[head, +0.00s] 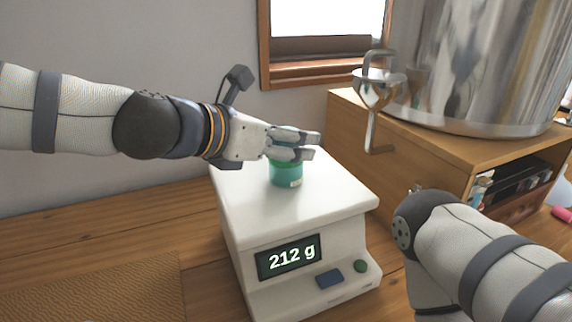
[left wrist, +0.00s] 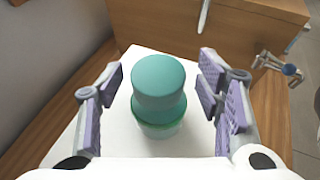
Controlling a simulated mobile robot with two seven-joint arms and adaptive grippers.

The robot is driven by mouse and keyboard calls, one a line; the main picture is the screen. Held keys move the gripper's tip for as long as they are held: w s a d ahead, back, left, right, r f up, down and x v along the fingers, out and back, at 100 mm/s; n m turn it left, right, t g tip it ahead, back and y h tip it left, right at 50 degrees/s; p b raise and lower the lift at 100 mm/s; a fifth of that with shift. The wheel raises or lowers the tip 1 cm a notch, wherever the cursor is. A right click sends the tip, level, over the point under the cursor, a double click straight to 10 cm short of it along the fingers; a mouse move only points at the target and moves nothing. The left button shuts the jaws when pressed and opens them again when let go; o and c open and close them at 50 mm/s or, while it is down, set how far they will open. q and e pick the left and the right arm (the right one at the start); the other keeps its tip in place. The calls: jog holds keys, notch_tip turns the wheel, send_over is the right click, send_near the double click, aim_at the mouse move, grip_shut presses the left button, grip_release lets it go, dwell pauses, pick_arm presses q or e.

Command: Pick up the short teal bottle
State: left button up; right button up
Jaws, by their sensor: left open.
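The short teal bottle (head: 286,173) stands upright on the white scale (head: 325,195), whose display reads 212 g. My left gripper (head: 305,146) is at the bottle's upper part and hides some of it in the head view. In the left wrist view the bottle (left wrist: 158,92) stands between the two open fingers of the left gripper (left wrist: 165,95), with a gap on each side. My right arm (head: 490,250) shows at the lower right, but its gripper is out of view.
A wooden cabinet (head: 430,155) with a large steel pot (head: 480,65) stands to the right of the scale. A woven mat (head: 95,290) lies on the wooden table at the lower left.

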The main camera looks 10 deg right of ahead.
pick_arm(q)
jog(key=shift+w+d+f, duration=0.15)
jog(key=shift+w+d, duration=0.05)
jog(key=shift+a, duration=0.1)
jog(key=shift+c, duration=0.2)
grip_shut()
